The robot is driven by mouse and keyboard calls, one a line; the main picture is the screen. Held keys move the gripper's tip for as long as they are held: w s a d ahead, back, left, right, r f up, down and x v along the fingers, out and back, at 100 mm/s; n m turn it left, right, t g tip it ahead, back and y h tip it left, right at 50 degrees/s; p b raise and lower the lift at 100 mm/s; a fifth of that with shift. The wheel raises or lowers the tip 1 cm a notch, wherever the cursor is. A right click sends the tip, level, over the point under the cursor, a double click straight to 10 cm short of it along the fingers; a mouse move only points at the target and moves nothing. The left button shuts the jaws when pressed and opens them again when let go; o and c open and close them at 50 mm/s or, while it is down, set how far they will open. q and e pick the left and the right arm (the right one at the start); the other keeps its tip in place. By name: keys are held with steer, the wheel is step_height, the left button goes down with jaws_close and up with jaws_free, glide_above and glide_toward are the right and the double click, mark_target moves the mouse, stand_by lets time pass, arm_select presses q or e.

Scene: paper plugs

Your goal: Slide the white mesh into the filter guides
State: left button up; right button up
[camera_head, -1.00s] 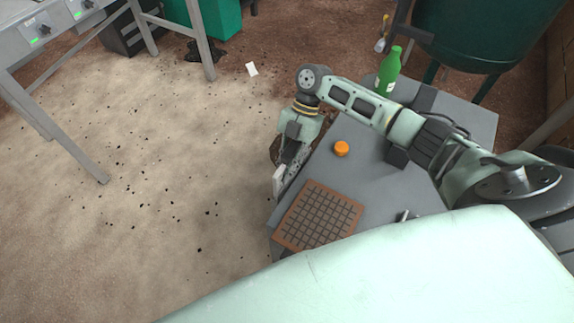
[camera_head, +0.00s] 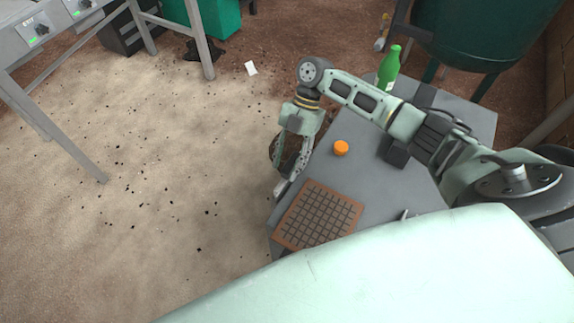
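My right gripper (camera_head: 285,178) hangs pointing down at the left edge of the grey table, just beyond the upper left corner of a brown-framed grid panel. A gap shows between its two fingers, and I see nothing clearly held. A small pale piece shows at the fingertips; I cannot tell whether it is a finger pad or something else. The brown panel (camera_head: 322,212) with dark square grid lines lies flat on the table. I cannot make out a white mesh or filter guides. My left gripper is out of view.
The grey table (camera_head: 378,182) bears an orange cap (camera_head: 341,148) and a green bottle (camera_head: 388,72) at the back. A dark green tank (camera_head: 485,35) stands behind. Sandy floor (camera_head: 160,180) lies open to the left; a grey machine (camera_head: 40,32) stands at the upper left.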

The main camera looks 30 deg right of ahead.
steer(key=v, duration=1)
steer(key=shift+r, duration=0.15)
steer(key=shift+w+d, duration=0.15)
